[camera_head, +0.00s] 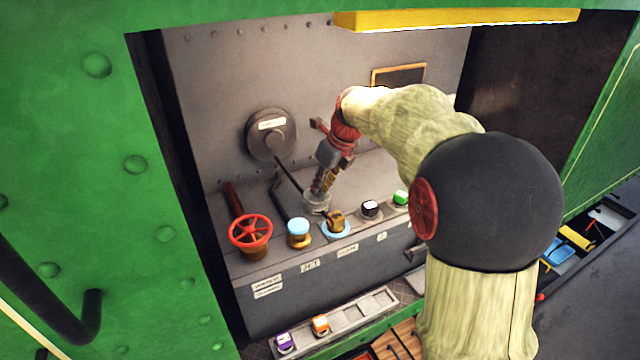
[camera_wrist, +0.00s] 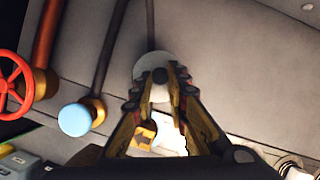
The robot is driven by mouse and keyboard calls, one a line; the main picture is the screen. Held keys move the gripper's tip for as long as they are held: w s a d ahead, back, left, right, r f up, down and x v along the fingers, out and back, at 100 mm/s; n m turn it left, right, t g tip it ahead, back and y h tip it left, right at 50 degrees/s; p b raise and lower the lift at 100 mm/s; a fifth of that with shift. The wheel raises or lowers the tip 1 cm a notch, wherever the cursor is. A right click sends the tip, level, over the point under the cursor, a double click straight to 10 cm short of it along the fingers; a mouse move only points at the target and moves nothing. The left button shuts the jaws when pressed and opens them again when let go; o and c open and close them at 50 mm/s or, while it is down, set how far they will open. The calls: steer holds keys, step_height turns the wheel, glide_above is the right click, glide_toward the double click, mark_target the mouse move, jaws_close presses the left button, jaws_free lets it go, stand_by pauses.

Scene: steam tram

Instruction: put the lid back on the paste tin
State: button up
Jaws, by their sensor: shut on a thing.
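My gripper (camera_head: 318,188) points down over the back of the grey console shelf. In the wrist view its fingertips (camera_wrist: 160,78) are closed on a small dark knob. Around and behind that knob is a pale grey round disc (camera_wrist: 152,62), which looks like the lid. In the head view a grey round piece (camera_head: 316,203) sits just under the fingertips. I cannot tell whether the lid touches anything below it. The paste tin cannot be told apart from the lid here; it may be hidden beneath it.
Close in front stand a brass fitting on a blue ring (camera_head: 337,227) and a blue-topped brass valve (camera_head: 299,231). A red handwheel (camera_head: 250,232) is at left; black-and-white (camera_head: 370,209) and green (camera_head: 401,198) knobs are at right. A slotted tray (camera_head: 348,318) lies below.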

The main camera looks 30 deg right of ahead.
steer(key=shift+s+a+r+p, duration=0.25)
steer(key=shift+r+p, duration=0.2)
steer(key=shift+p, duration=0.05)
steer(key=shift+c, duration=0.2)
steer(key=shift+f+p, duration=0.1)
steer(key=shift+p, duration=1.05)
stand_by(1.7)
stand_by(0.5)
steer(key=o, duration=0.9)
steer(key=shift+o, duration=0.7)
steer(key=o, duration=0.4)
